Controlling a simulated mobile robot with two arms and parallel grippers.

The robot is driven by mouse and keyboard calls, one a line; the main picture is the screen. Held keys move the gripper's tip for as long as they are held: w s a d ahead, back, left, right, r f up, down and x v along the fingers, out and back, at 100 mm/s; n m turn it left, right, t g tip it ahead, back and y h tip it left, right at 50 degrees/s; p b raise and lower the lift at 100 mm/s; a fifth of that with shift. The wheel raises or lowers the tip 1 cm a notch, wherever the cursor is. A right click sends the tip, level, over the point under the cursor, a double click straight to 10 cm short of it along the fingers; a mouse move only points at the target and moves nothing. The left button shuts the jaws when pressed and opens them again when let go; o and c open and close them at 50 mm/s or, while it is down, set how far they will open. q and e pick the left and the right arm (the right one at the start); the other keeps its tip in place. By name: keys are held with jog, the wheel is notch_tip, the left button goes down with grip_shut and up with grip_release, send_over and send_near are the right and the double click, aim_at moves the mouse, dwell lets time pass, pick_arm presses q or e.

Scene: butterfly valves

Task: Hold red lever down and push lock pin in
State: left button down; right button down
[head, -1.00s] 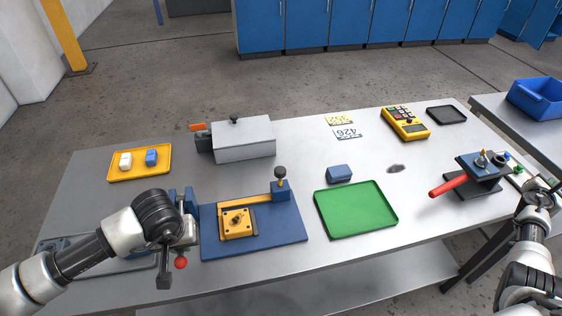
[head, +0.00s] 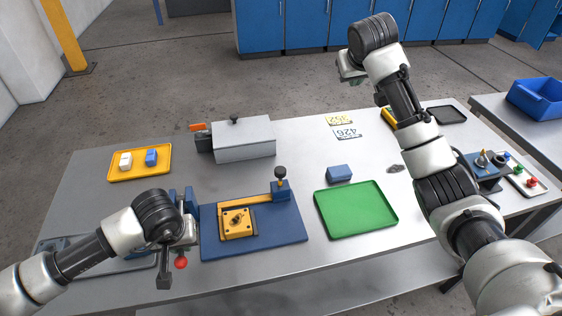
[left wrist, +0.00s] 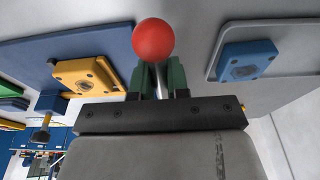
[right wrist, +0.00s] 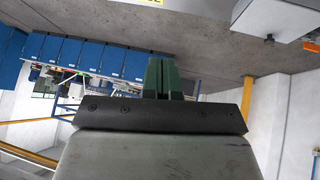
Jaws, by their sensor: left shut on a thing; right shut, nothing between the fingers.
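A lever with a red ball knob (head: 181,262) stands at the table's front left, beside the blue base plate (head: 260,238). My left gripper (left wrist: 160,80) is shut on its metal rod, just below the red ball (left wrist: 153,41) in the left wrist view. My right gripper (right wrist: 161,76) is shut and empty, its green fingers together. In the head view it is raised high above the back of the table (head: 350,70), away from the fixtures. A black knob (head: 280,172) stands upright on a blue block on the plate; I cannot tell whether it is the lock pin.
A yellow valve block (head: 237,222) sits on the blue plate. A green tray (head: 355,210), a small blue block (head: 339,173) and a grey box (head: 244,140) are nearby. My right arm crosses the table's right side, partly covering a blue stand (head: 487,172).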

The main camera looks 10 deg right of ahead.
jog(key=s+a+f+g+y, duration=0.2)
jog(key=s+a, duration=0.2)
jog(key=a, duration=0.8)
jog(key=g, duration=0.2)
send_near(282, 172)
jog(key=shift+n, duration=0.3)
jog(key=x, duration=0.3)
jog(key=w+x, duration=0.1)
jog(key=x, duration=0.2)
jog(key=shift+w, duration=0.25)
jog(key=shift+f, duration=0.5)
notch_tip(282, 172, down, 3)
pick_arm(q)
jog(key=shift+s, duration=0.1)
pick_arm(e)
jog(key=shift+s+f, duration=0.1)
jog(key=shift+f, duration=0.15)
